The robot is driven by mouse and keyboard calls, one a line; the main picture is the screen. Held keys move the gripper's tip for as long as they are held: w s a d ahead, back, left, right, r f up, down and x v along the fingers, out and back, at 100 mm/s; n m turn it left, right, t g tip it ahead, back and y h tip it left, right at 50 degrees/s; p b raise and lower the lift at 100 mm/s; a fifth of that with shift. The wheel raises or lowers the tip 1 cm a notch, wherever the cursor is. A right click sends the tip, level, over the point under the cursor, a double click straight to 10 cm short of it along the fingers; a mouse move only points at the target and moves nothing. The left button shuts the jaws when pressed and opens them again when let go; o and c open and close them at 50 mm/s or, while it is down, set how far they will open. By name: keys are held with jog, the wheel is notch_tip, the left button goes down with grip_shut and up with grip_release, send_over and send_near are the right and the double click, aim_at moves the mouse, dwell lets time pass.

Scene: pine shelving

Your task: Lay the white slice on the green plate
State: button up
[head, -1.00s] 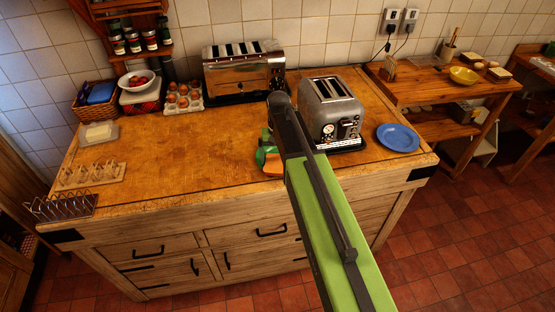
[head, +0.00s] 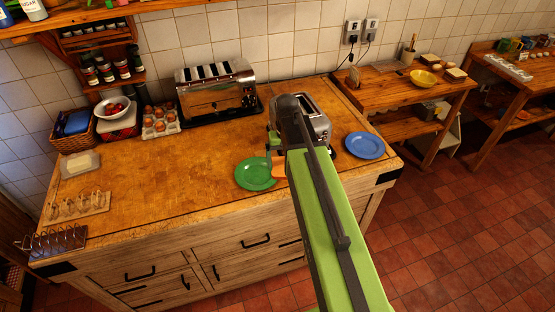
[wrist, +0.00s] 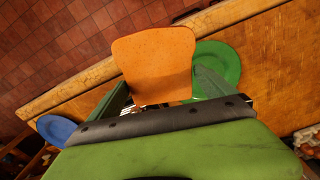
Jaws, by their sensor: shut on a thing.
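My gripper (wrist: 163,90) is shut on a bread slice (wrist: 153,60), which looks orange-tan rather than white in the wrist view. A small orange part of the slice (head: 279,170) shows beside my arm in the head view; my arm hides most of the gripper there. The green plate (head: 254,174) lies on the wooden counter just left of the slice in the head view. In the wrist view the green plate (wrist: 222,62) shows behind the slice's right edge, partly covered by it and by a finger. The gap between slice and plate cannot be judged.
A small grey toaster (head: 318,121) stands just behind my gripper. A blue plate (head: 365,145) lies to the right. A long chrome toaster (head: 215,92) and eggs (head: 160,122) stand at the back. The counter's left middle is clear.

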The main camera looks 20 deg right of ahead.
jog(key=b, duration=0.7)
send_over(256, 181)
jog(key=f, duration=0.7)
jog(key=shift+s+d, duration=0.2)
jog(key=shift+d, duration=0.2)
jog(key=shift+w+a+f, duration=0.1)
jog(key=shift+w+a, duration=0.1)
jog(key=shift+a, duration=0.3)
notch_tip(256, 181, down, 4)
jog(key=b, duration=0.4)
jog(key=shift+s+r, duration=0.1)
jog(key=shift+r, duration=0.2)
jog(key=shift+c, duration=0.8)
jog(key=o, duration=1.3)
